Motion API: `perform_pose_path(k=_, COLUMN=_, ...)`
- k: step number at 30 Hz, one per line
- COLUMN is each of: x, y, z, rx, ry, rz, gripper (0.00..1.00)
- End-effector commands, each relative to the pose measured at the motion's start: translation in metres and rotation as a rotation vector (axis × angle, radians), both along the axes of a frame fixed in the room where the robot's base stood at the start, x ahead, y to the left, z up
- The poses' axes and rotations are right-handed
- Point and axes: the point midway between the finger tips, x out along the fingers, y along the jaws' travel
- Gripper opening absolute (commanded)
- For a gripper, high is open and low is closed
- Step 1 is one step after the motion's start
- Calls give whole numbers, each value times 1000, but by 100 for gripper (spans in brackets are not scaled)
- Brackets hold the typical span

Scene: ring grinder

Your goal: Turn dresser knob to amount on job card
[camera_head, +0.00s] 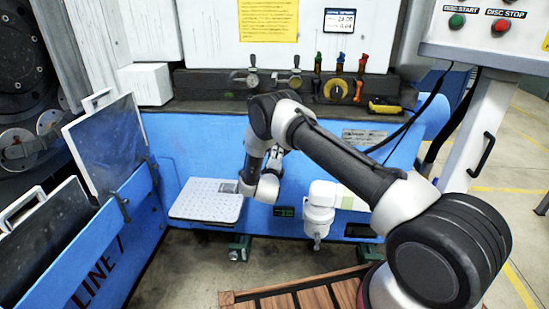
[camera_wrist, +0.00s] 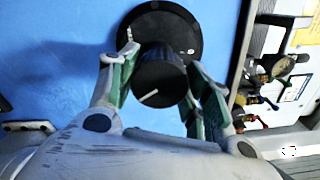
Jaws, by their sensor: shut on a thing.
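The black dresser knob (camera_wrist: 160,78) shows in the wrist view, in front of a round black dial plate (camera_wrist: 150,22) on a blue panel. A white pointer line on the knob's face points down and left in the picture. A small white mark shows on the plate; its other markings are hidden or unreadable. My gripper (camera_wrist: 162,76) is shut on the knob, with a green-padded finger on each side. In the head view, my arm hides the knob and fingertips. A yellow printed sheet (camera_head: 268,18) hangs at the top; its text is too small to read.
A small display (camera_head: 340,20) reads about 24.00 and 0.04. A ledge (camera_head: 200,86) holds several coloured-handled tools. A white perforated plate (camera_head: 207,200) sits left of my wrist. A start and stop button panel (camera_head: 485,22) is at upper right. A wooden slatted platform (camera_head: 310,297) lies below.

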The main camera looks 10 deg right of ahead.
Motion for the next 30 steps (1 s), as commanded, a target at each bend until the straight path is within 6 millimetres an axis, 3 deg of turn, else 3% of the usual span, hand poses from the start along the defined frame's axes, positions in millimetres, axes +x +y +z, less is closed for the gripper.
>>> perform_pose_path(k=11, x=-1, y=0, z=-2, rx=150, ry=-44, rz=-1, gripper=25)
perform_pose_path(k=27, x=-1, y=0, z=-2, rx=173, ry=-51, rz=-1, gripper=25)
perform_pose_path(k=28, x=-1, y=0, z=-2, rx=173, ry=-51, rz=-1, gripper=52)
perform_pose_path(k=30, x=-1, y=0, z=-2, rx=173, ry=-51, rz=-1, gripper=65)
